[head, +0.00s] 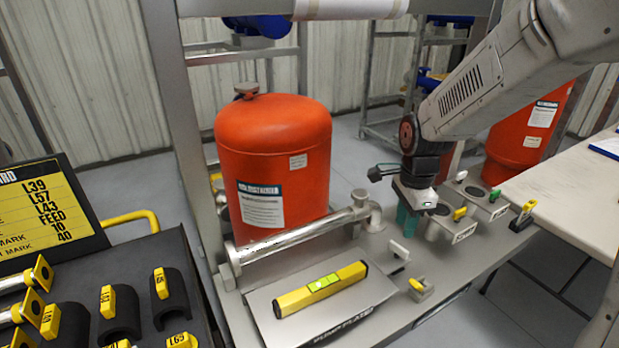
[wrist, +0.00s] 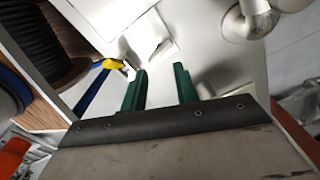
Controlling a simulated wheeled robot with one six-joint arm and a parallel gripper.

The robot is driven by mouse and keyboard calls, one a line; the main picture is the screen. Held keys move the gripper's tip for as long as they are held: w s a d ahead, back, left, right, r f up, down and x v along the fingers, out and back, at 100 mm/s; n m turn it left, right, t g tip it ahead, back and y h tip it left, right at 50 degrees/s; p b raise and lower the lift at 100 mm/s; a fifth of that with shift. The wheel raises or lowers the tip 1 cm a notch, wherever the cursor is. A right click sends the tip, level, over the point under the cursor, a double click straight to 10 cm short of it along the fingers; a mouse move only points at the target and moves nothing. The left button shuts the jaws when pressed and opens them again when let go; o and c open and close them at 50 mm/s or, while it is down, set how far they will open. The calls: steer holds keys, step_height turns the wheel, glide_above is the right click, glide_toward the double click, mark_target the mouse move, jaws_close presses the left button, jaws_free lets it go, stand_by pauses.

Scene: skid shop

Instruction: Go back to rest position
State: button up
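My gripper (head: 407,220) hangs at the end of my arm over the right part of the grey skid deck, fingers pointing down. It is beside the pipe elbow (head: 368,208) and just left of the labelled cup holders (head: 447,226). In the wrist view, the two green fingers of my gripper (wrist: 160,70) stand apart with nothing between them. A white block-like part (wrist: 148,40) lies beyond the fingertips in that view. Whether the fingers touch the deck is hard to tell.
A yellow level (head: 320,289) lies on the pump plate (head: 350,315). A silver pipe (head: 295,238) runs behind it, before a red tank (head: 273,160). A black tool board (head: 140,265) stands left. A pale table (head: 570,185) is right. Frame posts (head: 180,120) rise left of the tank.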

steer(key=shift+s+n, duration=0.3)
steer(key=shift+n, duration=0.6)
steer(key=s+d+r+n, duration=0.1)
steer(key=s+r+n, duration=0.3)
steer(key=s, duration=0.4)
steer(key=s+d+r+n+t, duration=0.1)
steer(key=s+r+n, duration=0.4)
steer(key=s, duration=0.3)
steer(key=s+d+r+n, duration=0.1)
steer(key=s+r+n, duration=0.4)
steer(key=s, duration=0.4)
steer(key=shift+n, duration=0.6)
steer(key=shift+s, duration=0.1)
